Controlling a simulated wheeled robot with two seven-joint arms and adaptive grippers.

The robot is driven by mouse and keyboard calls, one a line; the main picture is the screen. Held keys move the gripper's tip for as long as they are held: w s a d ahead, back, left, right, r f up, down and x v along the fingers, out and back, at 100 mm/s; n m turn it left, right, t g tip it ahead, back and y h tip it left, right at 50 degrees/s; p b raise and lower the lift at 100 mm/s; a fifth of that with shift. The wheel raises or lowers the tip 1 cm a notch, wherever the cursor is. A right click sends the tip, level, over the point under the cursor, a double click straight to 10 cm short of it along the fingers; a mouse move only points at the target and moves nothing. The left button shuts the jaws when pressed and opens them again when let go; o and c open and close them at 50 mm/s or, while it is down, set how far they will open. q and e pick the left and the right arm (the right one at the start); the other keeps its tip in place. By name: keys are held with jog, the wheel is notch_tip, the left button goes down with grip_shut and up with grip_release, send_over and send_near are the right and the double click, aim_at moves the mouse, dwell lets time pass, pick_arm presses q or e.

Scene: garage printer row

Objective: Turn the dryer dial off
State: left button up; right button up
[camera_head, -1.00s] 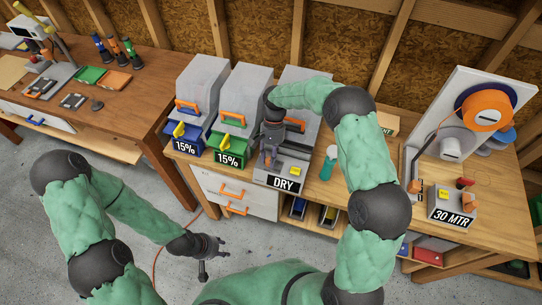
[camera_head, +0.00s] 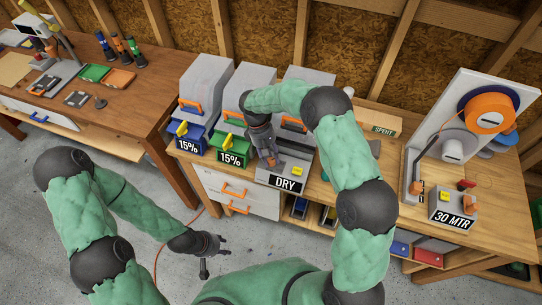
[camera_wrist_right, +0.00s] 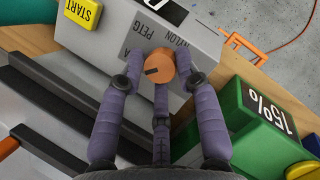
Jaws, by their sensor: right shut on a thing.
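The dryer is a grey box labelled DRY (camera_head: 288,183) at the front of the bench, with a yellow START button (camera_head: 297,170). My right gripper (camera_head: 272,165) is at the left part of its top panel. In the right wrist view, the orange dial (camera_wrist_right: 160,66) sits on the grey panel beside the words NYLON and PETG. A dark pointer mark on it points left in that view. The right gripper (camera_wrist_right: 160,75) is shut on the dial, fingers on both sides. My left gripper (camera_head: 212,252) is open and empty, low over the floor.
At right are a spool stand and a box labelled 30 MTR (camera_head: 453,215). A SPENT box (camera_head: 382,126) stands at the back.

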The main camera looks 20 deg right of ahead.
jog(key=n, duration=0.1)
jog(key=n+t+h, duration=0.1)
jog(key=n, duration=0.3)
jog(key=shift+s+a+r+h, duration=0.1)
jog(key=shift+a+r+h, duration=0.05)
jog(key=shift+a+h, duration=0.15)
jog(key=shift+s+n+t+h, duration=0.1)
jog(key=shift+n+t+h, duration=0.3)
jog(key=shift+n, duration=1)
jog(key=shift+d, duration=0.1)
jog(key=o, duration=0.9)
jog(key=shift+s, duration=0.1)
jog(key=shift+o, duration=0.9)
jog(key=v, duration=1.1)
jog(key=shift+s+r, duration=0.15)
jog(key=shift+r, duration=0.3)
jog(key=shift+f, duration=0.1)
